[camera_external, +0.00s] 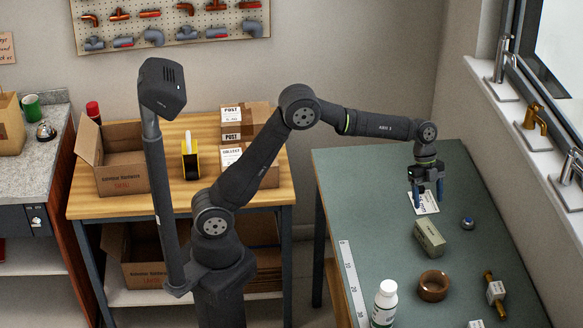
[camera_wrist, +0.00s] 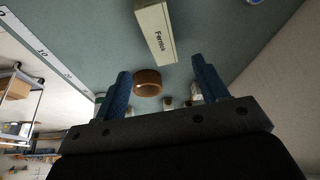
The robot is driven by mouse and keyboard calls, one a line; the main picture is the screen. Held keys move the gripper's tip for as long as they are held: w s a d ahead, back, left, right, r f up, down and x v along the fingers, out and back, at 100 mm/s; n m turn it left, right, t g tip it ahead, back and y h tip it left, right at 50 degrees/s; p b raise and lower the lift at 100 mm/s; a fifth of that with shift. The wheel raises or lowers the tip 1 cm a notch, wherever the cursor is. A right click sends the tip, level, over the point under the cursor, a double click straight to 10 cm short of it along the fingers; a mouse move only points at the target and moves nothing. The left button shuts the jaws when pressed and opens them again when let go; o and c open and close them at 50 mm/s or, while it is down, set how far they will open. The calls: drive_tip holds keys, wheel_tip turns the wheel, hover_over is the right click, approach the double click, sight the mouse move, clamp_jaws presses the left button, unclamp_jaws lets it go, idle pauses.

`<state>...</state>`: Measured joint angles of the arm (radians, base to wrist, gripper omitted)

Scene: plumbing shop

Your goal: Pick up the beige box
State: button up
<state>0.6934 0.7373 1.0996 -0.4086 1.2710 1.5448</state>
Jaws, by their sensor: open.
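The beige box (camera_external: 429,238) is a small long carton lying on the green table, below and close to my gripper in the external view. In the wrist view the beige box (camera_wrist: 155,30) shows dark lettering on one side and lies beyond the fingertips, between their lines. My gripper (camera_external: 426,202) hangs over the table with blue fingers, apart from the box. In the wrist view my gripper (camera_wrist: 160,75) is open, its two fingers wide apart with nothing between them.
A ruler strip (camera_external: 351,280) runs along the left edge. Taps line the sill at right.

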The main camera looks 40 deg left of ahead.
sight(433, 231)
drive_tip(key=x, duration=1.4)
drive_tip(key=shift+f, duration=0.15)
drive_tip(key=shift+f, duration=0.2)
drive_tip(key=c, duration=1.1)
